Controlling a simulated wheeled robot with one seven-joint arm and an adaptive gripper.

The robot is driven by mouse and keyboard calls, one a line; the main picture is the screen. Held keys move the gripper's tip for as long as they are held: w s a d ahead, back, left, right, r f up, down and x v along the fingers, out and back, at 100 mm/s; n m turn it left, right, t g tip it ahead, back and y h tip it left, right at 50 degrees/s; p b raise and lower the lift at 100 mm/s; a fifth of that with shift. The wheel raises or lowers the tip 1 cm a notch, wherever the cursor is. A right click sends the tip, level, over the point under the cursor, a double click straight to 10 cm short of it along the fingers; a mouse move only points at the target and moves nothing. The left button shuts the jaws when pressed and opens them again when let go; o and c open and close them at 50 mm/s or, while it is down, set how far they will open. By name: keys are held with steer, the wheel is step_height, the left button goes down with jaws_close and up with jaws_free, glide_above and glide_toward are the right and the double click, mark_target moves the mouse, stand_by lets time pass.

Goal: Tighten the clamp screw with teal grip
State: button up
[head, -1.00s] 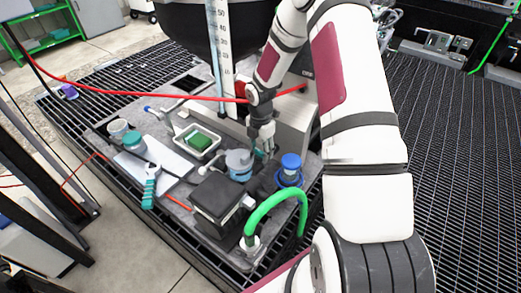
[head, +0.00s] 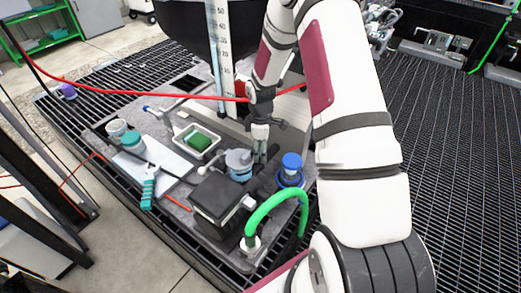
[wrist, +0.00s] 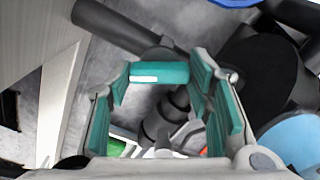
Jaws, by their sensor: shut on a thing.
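The clamp screw's teal grip (wrist: 158,72) is a short horizontal bar with a pale highlight, seen between my fingers in the wrist view. My gripper (wrist: 165,95) has teal-padded fingers on either side of the bar and is shut on it. In the head view my gripper (head: 260,157) points down among the fittings, between the grey-and-blue round fitting and the blue-capped one. The grip is hardly visible there, hidden by my fingers. A dark jointed shaft (wrist: 165,112) lies below the bar in the wrist view; I cannot tell how they join.
A blue-capped fitting (head: 290,165) stands close right of my gripper, a grey-and-blue fitting (head: 239,165) close left. A black box (head: 217,196) and green hose (head: 275,200) are in front. A tray (head: 197,140) with a green block lies left. A red cable (head: 170,97) crosses behind.

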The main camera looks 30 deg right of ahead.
steer(key=m+b, duration=0.1)
steer(key=m, duration=0.4)
steer(key=shift+w+m, duration=0.1)
steer(key=shift+m, duration=0.2)
steer(key=m+b, duration=0.1)
steer(key=m, duration=0.5)
steer(key=m+b, duration=0.1)
steer(key=m, duration=0.5)
steer(key=shift+m, duration=0.3)
steer(key=m+b, duration=0.1)
steer(key=m, duration=0.4)
steer(key=shift+m, duration=0.3)
steer(key=o, duration=1.1)
steer(key=shift+o, duration=0.2)
step_height(320, 180, up, 12)
